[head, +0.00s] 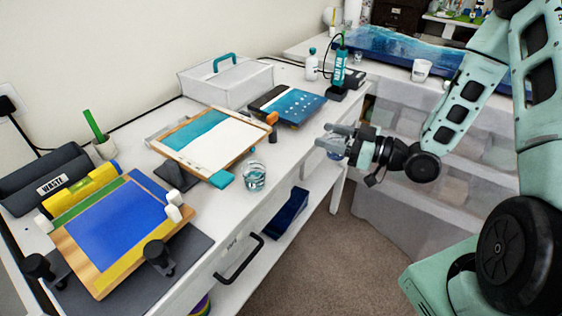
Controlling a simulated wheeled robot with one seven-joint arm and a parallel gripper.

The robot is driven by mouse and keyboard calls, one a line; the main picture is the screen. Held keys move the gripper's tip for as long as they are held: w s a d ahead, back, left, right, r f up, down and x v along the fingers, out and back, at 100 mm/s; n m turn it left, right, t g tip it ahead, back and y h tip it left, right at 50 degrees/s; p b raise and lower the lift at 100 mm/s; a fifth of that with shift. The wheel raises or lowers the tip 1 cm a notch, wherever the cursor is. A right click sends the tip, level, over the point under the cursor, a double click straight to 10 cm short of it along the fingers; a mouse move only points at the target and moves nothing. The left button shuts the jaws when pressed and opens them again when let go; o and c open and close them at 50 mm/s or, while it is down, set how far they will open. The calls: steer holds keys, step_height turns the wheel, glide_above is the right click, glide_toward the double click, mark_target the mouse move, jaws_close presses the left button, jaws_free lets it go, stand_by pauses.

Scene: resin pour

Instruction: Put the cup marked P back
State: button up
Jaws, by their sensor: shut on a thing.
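My gripper (328,139) is off the front edge of the bench, right of the middle of the view. It is shut on a small clear, bluish thing (334,154) that looks like a cup, mostly hidden by the fingers; no letter can be read on it. A clear cup (254,178) with teal liquid stands on the bench near its front edge, left of my gripper and apart from it. A white cup (421,71) stands on the far bench. I cannot read a P on any cup.
Carpeted floor (325,240) is open below my gripper.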

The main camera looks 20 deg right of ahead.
steer(key=shift+a+r+g, duration=0.15)
steer(key=shift+a+r, duration=0.05)
steer(key=shift+r, duration=0.25)
steer(key=shift+a+r+g, duration=0.15)
steer(key=shift+a+r, duration=0.05)
steer(key=shift+r, duration=0.25)
steer(key=w+a+f+b, duration=0.1)
steer(key=w+a, duration=0.1)
steer(key=w+a+f+b, duration=0.1)
steer(key=w+a+f, duration=0.1)
steer(key=a, duration=0.1)
steer(key=w+a+f+b, duration=0.2)
steer(key=w, duration=0.1)
steer(key=shift+a+f, duration=0.25)
steer(key=shift+a, duration=0.05)
steer(key=shift+w+a+f+n+y+b, duration=0.3)
steer(key=shift+w+a+f+b, duration=0.5)
steer(key=shift+w+a+f, duration=0.3)
steer(key=shift+w+a, duration=0.2)
steer(key=shift+a, duration=0.1)
